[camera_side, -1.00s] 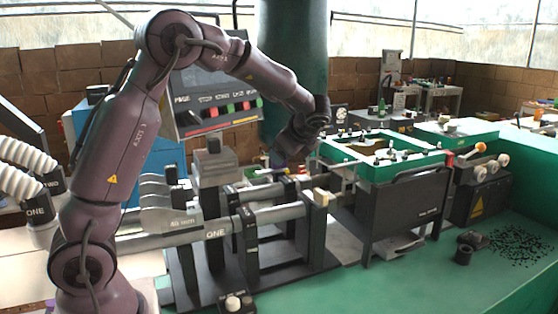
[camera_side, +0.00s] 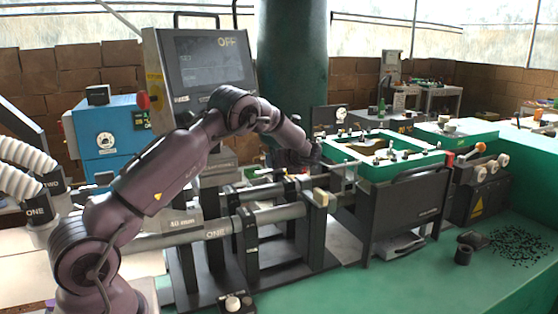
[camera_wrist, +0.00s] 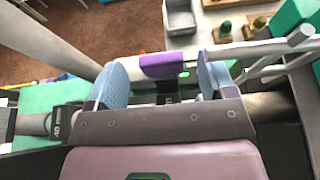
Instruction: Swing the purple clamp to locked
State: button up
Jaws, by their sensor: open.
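The purple clamp (camera_wrist: 160,64) shows in the wrist view as a purple sleeve on a pale bar. It lies between the two blue-grey fingers of my gripper (camera_wrist: 162,82), near their tips. The fingers stand wide apart, with gaps on both sides of the purple part, so my gripper is open and holds nothing. A small green light shows just below the sleeve's right end. In the side view my wrist is low over the far side of the pipe fixture, and I cannot make out the purple clamp or the fingertips there.
A green-topped box (camera_side: 405,165) stands close to the right of my wrist. A display reading OFF (camera_side: 210,62) stands behind.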

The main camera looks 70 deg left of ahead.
jog(key=shift+x, duration=1.55)
jog(key=shift+c, duration=0.2)
jog(key=c, duration=1.2)
jog(key=shift+n+g+h, duration=0.3)
jog(key=shift+n+g, duration=1.6)
jog(key=shift+g, duration=0.3)
jog(key=shift+c, duration=0.2)
jog(key=shift+n+g, duration=0.3)
jog(key=o, duration=1.3)
jog(key=shift+d, duration=0.1)
